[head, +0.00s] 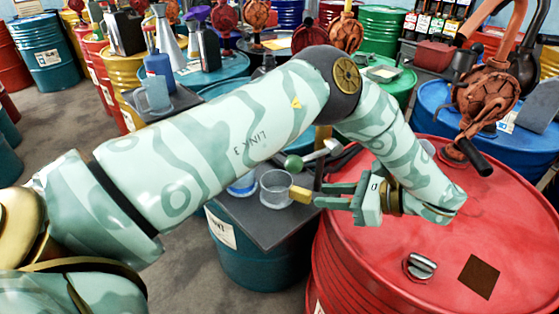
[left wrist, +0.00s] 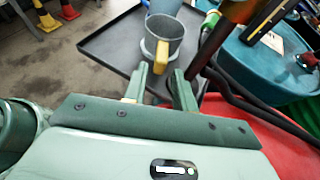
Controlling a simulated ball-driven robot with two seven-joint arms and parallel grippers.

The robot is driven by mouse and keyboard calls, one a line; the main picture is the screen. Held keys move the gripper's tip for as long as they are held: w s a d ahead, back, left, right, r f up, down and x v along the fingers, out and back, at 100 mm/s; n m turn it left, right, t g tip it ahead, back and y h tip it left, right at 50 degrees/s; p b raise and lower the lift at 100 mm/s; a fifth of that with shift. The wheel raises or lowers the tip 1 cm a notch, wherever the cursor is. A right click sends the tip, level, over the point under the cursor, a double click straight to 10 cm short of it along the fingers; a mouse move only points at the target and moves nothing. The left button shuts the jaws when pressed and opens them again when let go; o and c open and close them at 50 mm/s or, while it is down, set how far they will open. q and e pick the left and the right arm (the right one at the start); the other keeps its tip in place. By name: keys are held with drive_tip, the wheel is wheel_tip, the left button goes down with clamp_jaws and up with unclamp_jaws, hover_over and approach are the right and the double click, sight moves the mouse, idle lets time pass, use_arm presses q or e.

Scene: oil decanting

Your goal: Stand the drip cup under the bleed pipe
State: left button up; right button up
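The drip cup (head: 276,186) is a grey cup with a yellow handle. It stands upright on a dark tray (head: 268,229) on a teal drum; the left wrist view shows the cup (left wrist: 163,36) with its handle (left wrist: 158,61) towards me. My left gripper (head: 316,196) is open, its fingertips by the handle. In the left wrist view the gripper (left wrist: 160,76) has the handle end between its fingertips, with gaps showing. A brass pipe (head: 322,137), perhaps the bleed pipe, shows behind my arm, partly hidden. My right gripper is out of view.
A blue container (head: 242,186) stands left of the cup. A red drum (head: 385,270) lies below my left forearm, with a rusty pump (head: 482,97) at its back. In the left wrist view dark hoses and a brown pipe (left wrist: 232,22) stand right of the cup.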

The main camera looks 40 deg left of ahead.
sight(311, 193)
use_arm(q)
drive_tip(key=b+x, duration=0.1)
drive_tip(key=x, duration=0.4)
drive_tip(key=shift+a+f, duration=0.15)
drive_tip(key=shift+a, duration=0.05)
clamp_jaws()
drive_tip(key=shift+r, duration=0.2)
